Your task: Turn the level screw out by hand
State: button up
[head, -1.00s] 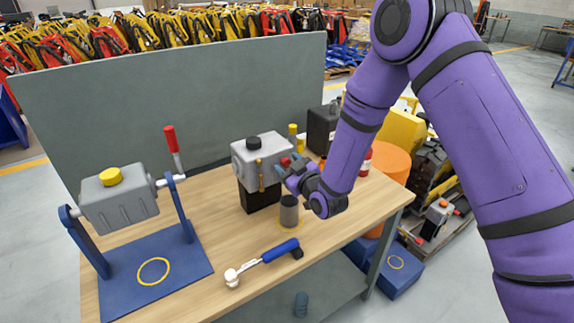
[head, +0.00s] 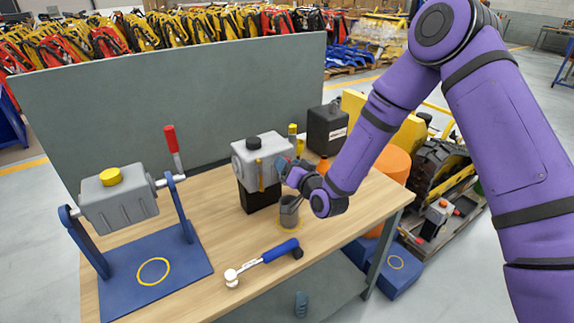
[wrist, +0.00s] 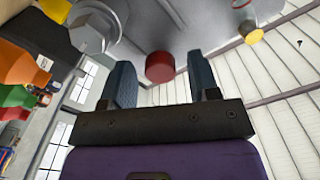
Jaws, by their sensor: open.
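The grey gear housing (head: 262,158) with a black cap (head: 253,143) sits on a black block on the bench. A red round screw head (wrist: 160,66), seemingly the level screw, shows on the housing in the wrist view.
A grey cup (head: 289,212) stands below my gripper. Another housing (head: 118,198) hangs in a blue stand at left.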

jog(key=shift+c, duration=0.4)
jog(key=c, duration=0.7)
jog(key=n, duration=0.5)
jog(key=shift+a+n, duration=0.1)
jog(key=shift+n, duration=0.2)
jog(key=n, duration=0.4)
jog(key=n, duration=0.9)
jog(key=o, duration=0.9)
jog(key=shift+c, duration=0.2)
